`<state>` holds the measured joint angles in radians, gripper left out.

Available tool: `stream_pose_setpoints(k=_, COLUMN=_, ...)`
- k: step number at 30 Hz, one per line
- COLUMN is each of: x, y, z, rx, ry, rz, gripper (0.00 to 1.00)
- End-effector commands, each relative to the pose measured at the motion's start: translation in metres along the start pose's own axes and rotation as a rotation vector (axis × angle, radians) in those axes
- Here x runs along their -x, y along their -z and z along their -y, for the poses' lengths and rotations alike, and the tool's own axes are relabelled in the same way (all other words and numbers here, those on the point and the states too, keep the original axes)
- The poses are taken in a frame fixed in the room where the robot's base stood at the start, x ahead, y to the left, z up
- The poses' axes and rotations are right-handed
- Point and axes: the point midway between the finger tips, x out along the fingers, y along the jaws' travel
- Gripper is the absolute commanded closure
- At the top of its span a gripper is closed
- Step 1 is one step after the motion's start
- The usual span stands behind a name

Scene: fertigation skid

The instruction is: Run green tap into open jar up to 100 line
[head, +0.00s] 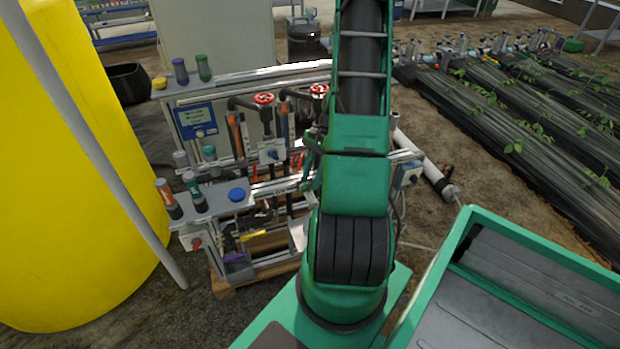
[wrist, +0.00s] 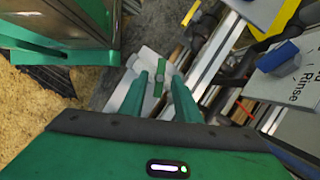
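In the wrist view my gripper (wrist: 161,77) has its two green fingers apart. A short green handle (wrist: 158,82) with a round centre shows between the fingertips, in front of a pale grey part. I cannot tell whether the fingers touch it or how deep it lies. In the head view my arm hides the gripper and the middle of the skid. A yellow tap handle (head: 253,236) and a purple one (head: 233,258) show low on the skid. I cannot make out the open jar or its 100 line.
Capped bottles, one orange (head: 168,198) and one green (head: 194,191), stand on the skid's left shelf beside a blue lid (head: 238,194). Red handwheels (head: 263,99) sit above. A yellow tank (head: 70,180) is at left. A Rinse sign (wrist: 290,85) and blue knob (wrist: 278,57) lie right of my gripper.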

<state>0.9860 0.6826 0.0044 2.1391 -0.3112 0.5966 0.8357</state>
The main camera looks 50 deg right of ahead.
Motion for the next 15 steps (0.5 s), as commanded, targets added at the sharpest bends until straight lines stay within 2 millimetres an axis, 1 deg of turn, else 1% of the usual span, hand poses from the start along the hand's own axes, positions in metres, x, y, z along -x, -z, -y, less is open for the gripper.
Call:
stream_pose_setpoints(k=2, x=0.002, y=0.0, z=0.0, rx=0.0, ry=0.0, rz=0.0, gripper=0.7)
stream_pose_setpoints(k=5, x=0.011, y=0.0, z=0.001, rx=0.0, ry=0.001, rz=-0.002, gripper=0.7)
stream_pose_setpoints(k=8, x=0.027, y=0.001, z=0.001, rx=0.0, ry=0.002, rz=-0.003, gripper=0.7)
stream_pose_setpoints(k=15, x=0.072, y=0.001, z=0.001, rx=-0.001, ry=0.003, rz=-0.004, gripper=0.7)
